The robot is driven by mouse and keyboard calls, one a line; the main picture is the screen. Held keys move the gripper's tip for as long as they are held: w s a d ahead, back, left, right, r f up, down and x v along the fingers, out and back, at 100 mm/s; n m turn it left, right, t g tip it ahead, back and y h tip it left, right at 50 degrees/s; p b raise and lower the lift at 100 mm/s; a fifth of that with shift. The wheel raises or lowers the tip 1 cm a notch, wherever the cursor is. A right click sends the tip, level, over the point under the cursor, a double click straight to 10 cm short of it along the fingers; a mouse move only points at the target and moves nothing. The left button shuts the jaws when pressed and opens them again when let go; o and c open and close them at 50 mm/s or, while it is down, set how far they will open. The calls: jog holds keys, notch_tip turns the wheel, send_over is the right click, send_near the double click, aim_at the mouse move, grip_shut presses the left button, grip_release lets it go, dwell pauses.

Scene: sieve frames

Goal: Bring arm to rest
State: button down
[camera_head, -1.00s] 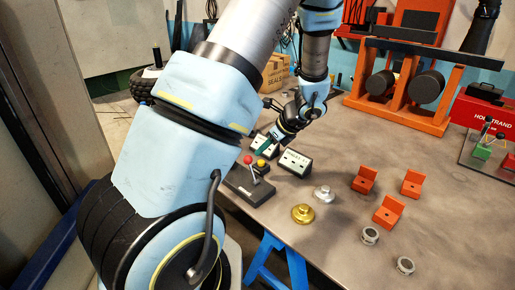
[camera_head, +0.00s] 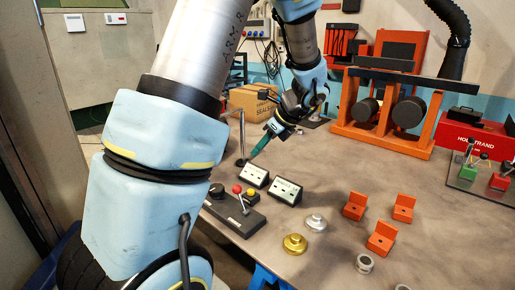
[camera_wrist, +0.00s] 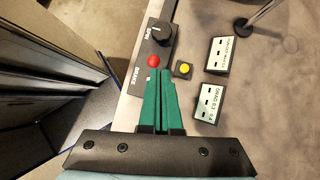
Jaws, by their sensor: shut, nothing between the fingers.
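My arm reaches over the workbench (camera_head: 340,235) from the left in the head view. My gripper (camera_head: 253,155) has green fingers, pressed together and empty. It hangs in the air above the slanted label blocks near the bench's left part. The fingers cover part of that box in the wrist view.
Two slanted label blocks (camera_head: 285,190) stand beside the control box. Gold (camera_head: 294,243) and silver (camera_head: 315,222) round parts, orange brackets (camera_head: 381,238) and grey rings (camera_head: 364,263) lie on the bench. An orange rack (camera_head: 388,110), a cardboard box (camera_head: 250,103) and a red case (camera_head: 478,130) stand behind.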

jog(key=s+a+f+n+g+h, duration=0.1)
jog(key=s+a+n+h, duration=0.2)
jog(key=n, duration=0.9)
jog(key=s+a+n+g+h, duration=0.1)
jog(key=s+a+n+h, duration=0.2)
jog(key=s+a+n, duration=0.6)
jog(key=s+n, duration=0.2)
jog(key=n, duration=0.1)
jog(key=shift+s+f, duration=0.4)
jog(key=c, duration=1.6)
grip_release()
